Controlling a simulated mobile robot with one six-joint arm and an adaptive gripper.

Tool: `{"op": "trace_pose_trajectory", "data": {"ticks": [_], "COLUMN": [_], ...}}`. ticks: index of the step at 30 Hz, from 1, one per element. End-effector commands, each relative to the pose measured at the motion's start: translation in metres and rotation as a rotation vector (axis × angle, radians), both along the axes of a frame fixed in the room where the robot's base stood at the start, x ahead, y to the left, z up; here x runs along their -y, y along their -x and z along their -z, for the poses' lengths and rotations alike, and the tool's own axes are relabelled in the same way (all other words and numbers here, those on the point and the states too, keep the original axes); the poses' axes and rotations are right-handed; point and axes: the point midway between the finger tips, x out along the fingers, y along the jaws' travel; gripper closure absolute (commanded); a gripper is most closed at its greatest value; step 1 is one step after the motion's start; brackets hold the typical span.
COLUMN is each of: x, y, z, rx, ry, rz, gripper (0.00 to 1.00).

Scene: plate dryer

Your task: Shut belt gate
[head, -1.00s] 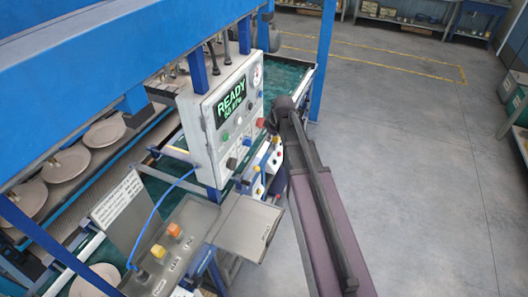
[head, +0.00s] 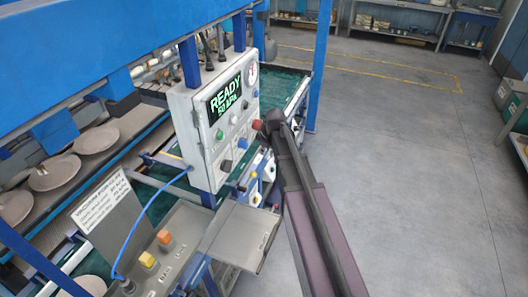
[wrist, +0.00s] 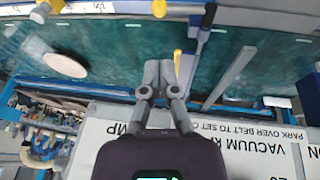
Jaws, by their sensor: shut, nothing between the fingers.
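The green belt (wrist: 110,45) runs across the wrist view, and part of it shows behind the control box in the head view (head: 290,84). A grey bar (wrist: 230,78) lies slantwise over the belt, right of my gripper. A blue and grey lever (wrist: 203,32) with a dark top stands beside it. I cannot tell which of these is the belt gate. My gripper (wrist: 159,66) is shut and empty, its fingertips seen against the belt and apart from the bar. In the head view my arm hides the gripper.
A grey control box (head: 215,125) reading READY stands left of my arm. A sloped panel (head: 165,240) with orange and yellow buttons and a grey flap (head: 240,235) are nearer. A pale plate (wrist: 65,66) lies on the belt. Open floor (head: 410,170) lies to the right.

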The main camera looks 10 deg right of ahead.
Motion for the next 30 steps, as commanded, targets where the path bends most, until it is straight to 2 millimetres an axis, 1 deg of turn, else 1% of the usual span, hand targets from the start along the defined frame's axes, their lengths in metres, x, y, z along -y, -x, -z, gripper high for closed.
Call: {"op": "trace_pose_trajectory", "data": {"ticks": [1,30], "x": [-0.001,-0.013], "y": [-0.002,-0.025], "z": [0.008,0.084], "rx": [0.000,0.000], "ry": [0.000,0.001], "rz": [0.000,-0.002], "gripper": [1.00,1.00]}}
